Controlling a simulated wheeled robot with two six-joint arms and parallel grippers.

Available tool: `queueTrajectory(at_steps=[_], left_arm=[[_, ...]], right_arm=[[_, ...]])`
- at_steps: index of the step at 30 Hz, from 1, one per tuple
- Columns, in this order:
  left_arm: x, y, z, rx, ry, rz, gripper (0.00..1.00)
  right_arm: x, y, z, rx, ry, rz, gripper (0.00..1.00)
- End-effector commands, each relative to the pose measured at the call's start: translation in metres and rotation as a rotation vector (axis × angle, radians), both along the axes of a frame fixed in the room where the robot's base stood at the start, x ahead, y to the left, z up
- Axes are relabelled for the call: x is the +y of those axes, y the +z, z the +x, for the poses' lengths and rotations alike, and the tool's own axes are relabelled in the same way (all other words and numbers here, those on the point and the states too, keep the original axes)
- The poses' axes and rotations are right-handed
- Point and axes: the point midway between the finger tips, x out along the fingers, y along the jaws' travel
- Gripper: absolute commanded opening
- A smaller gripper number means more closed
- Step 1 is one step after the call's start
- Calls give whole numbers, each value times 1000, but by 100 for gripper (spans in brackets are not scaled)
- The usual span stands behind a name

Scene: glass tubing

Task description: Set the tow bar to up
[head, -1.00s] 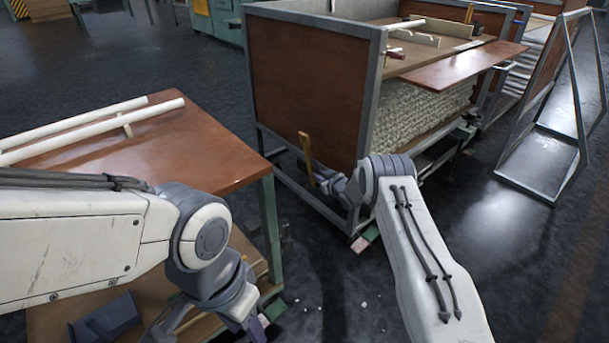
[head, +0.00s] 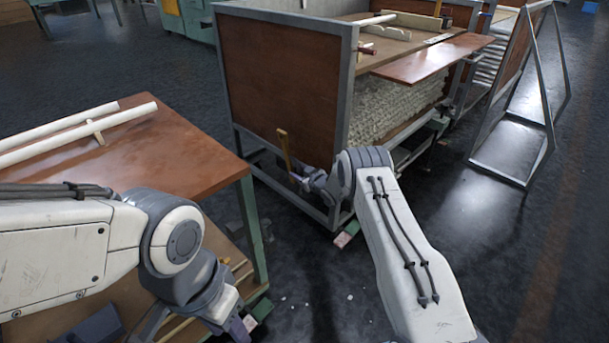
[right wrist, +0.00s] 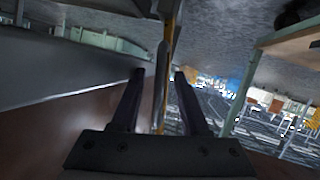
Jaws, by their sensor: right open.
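The tow bar (head: 284,150) is a narrow yellow bar at the near end of the wood-panelled cart (head: 278,85). It stands nearly upright, its top leaning slightly left, and its lower end is hidden by my right gripper. My right gripper (head: 297,179) is low by the cart's end, at the bar. In the right wrist view its two dark fingers (right wrist: 160,85) are apart, and the yellow bar (right wrist: 174,35) shows beyond and between their tips. I cannot tell whether they touch it. My left gripper (head: 243,326) is at the bottom edge, partly cut off, away from the bar.
A wooden table (head: 165,160) with white tubes (head: 80,132) stands at the left, close to my left arm. A leaning metal frame (head: 510,150) stands on the right. A board (head: 435,60) juts from the cart's side. Dark floor between table and cart is free.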

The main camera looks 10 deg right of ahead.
Motion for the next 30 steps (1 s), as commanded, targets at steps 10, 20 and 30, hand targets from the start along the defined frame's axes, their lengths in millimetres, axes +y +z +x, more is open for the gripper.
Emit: queueTrajectory(at_steps=[10,20,30], left_arm=[[0,37,0,0,0,0,45],[0,52,0,0,0,0,45],[0,52,0,0,0,0,45]], right_arm=[[-16,25,-51,3,-4,1,45],[-26,35,-88,1,-4,1,45],[-27,35,-91,-1,-3,0,33]])
